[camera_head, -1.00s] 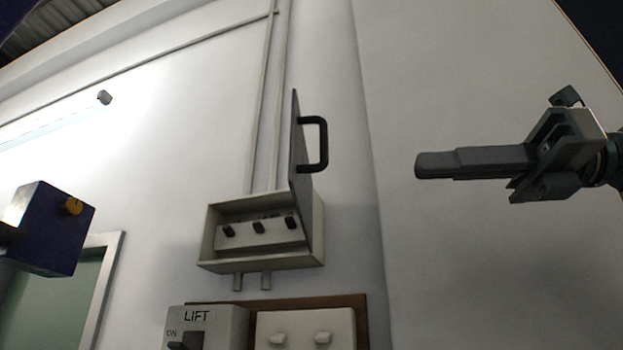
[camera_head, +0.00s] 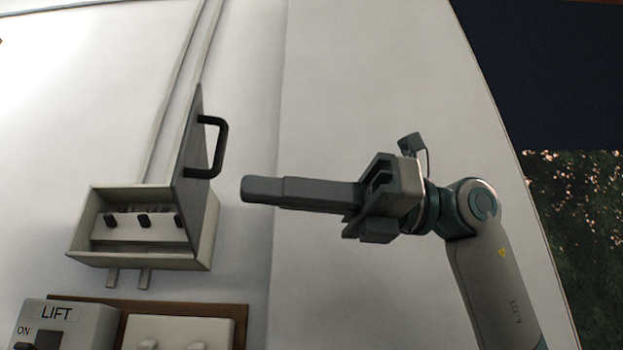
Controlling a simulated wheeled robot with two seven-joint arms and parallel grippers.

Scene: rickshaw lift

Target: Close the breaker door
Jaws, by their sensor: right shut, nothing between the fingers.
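The breaker box (camera_head: 85,225) is mounted on the white wall at the left, with several black switches inside showing. Its grey door (camera_head: 187,170) stands open, swung out from the box's right side. A black handle (camera_head: 219,148) is on the door's right face. My right gripper (camera_head: 246,190) is shut and empty. Its fingers point left, a short way to the right of the handle in the picture and a little below it, with a gap between. My left gripper is not in view.
A LIFT switch box (camera_head: 60,325) sits at the lower left, beside a white switch panel (camera_head: 180,332) on a brown board (camera_head: 240,312). Two conduits (camera_head: 175,100) run up from the breaker box. The wall between box and gripper is clear.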

